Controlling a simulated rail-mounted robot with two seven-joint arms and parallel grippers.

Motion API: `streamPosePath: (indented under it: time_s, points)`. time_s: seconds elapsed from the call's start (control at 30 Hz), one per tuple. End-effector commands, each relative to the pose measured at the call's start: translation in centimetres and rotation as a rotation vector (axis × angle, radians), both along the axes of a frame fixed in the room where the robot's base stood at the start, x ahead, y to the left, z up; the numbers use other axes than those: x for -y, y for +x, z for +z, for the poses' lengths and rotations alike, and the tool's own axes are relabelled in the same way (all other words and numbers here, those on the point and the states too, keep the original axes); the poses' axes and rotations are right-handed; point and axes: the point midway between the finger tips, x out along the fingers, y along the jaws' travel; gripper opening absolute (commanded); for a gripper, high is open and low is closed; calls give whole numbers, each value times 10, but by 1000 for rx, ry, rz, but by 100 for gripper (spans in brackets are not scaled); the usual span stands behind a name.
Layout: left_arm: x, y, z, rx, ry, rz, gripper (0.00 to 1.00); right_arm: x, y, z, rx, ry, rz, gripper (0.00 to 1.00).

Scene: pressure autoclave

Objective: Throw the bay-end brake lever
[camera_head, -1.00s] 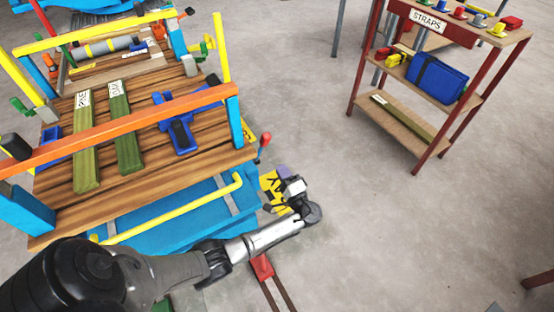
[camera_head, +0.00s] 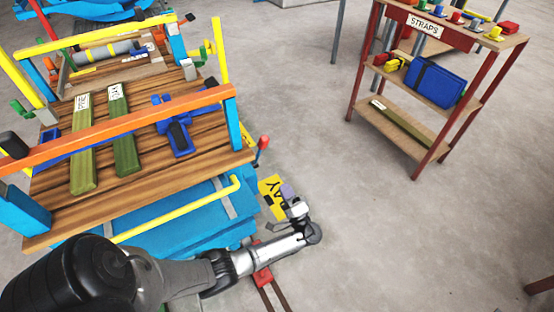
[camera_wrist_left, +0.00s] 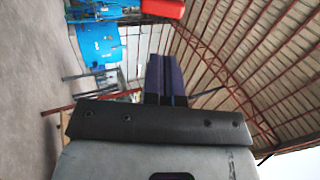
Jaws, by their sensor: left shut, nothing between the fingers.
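The brake lever, a thin stick with a red grip (camera_head: 263,142), stands at the right corner of the wooden-decked cart (camera_head: 210,160). It leans slightly right at the top. My left gripper (camera_head: 287,190) is below and to the right of the red grip, apart from it, over the yellow floor sign. In the left wrist view its purple fingers (camera_wrist_left: 165,78) are together with nothing between them. A red rounded piece (camera_wrist_left: 163,9) shows at the top edge there, beyond the fingertips; it looks like the lever's grip. My right gripper is not in view.
A yellow sign (camera_head: 270,205) lies on the floor by the cart. A red block (camera_head: 262,278) sits on the rails below my left forearm. A red-framed strap shelf (camera_head: 415,178) stands at the right. The floor between cart and shelf is clear.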

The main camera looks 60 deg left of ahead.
Motion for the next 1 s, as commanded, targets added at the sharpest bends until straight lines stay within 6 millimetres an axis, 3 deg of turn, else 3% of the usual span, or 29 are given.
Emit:
streamPosePath:
  time_s: [0.37, 1.0]
  points:
    - [-8, 1, 4, 2, 0, 1, 0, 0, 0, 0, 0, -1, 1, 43]
    - [-104, 7, 48, 3, 1, 1, 0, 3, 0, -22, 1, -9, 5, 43]
